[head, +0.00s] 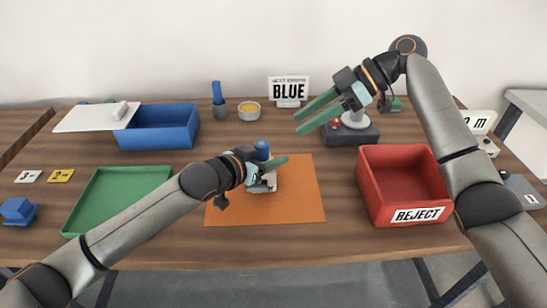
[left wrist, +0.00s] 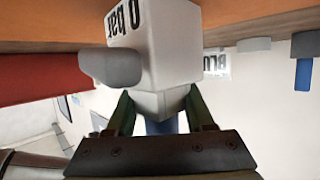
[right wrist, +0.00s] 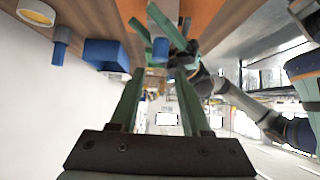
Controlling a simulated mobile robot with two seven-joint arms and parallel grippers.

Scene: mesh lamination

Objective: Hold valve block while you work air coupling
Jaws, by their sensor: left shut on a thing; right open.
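The pale grey valve block (head: 264,185) stands on the orange mat, partly hidden by my left gripper (head: 268,168). That gripper is shut on the block. In the left wrist view the block (left wrist: 168,40) is a white body marked "0 bar", with a rounded grey knob at its side. A blue cylinder, perhaps the air coupling (head: 262,150), stands up at the block's top; the right wrist view also shows the blue part (right wrist: 160,50). My right gripper (head: 298,124) is open and empty, above and to the right of the block, apart from it.
A red REJECT bin (head: 447,185) stands right of the orange mat (head: 300,205). A green tray (head: 84,205) and a blue bin (head: 160,139) are on the left. Cups, a "BLUE" sign (head: 289,90) and a dark grey stand (head: 352,137) are behind. The mat's front is clear.

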